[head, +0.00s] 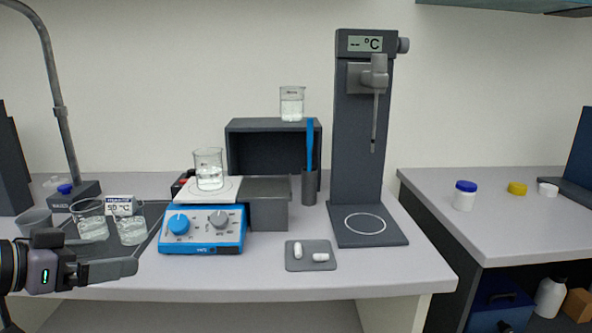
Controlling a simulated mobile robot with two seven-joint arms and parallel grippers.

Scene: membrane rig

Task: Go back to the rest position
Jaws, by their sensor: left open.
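My left gripper (108,270) comes in at the lower left in the head view, at the front edge of the bench. It is open, with nothing seen between its fingers. It is in front of two glass beakers, a left beaker (91,222) and a right beaker (130,230), which stand on a dark mat (152,215). My right gripper is not in view.
A blue hotplate (203,232) carries a beaker (208,170). A dark box (236,150) has another beaker (291,104) on top. A tall temperature stand (352,190) is to the right. Two white stir bars lie on a grey pad (294,266). The bench front centre is clear.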

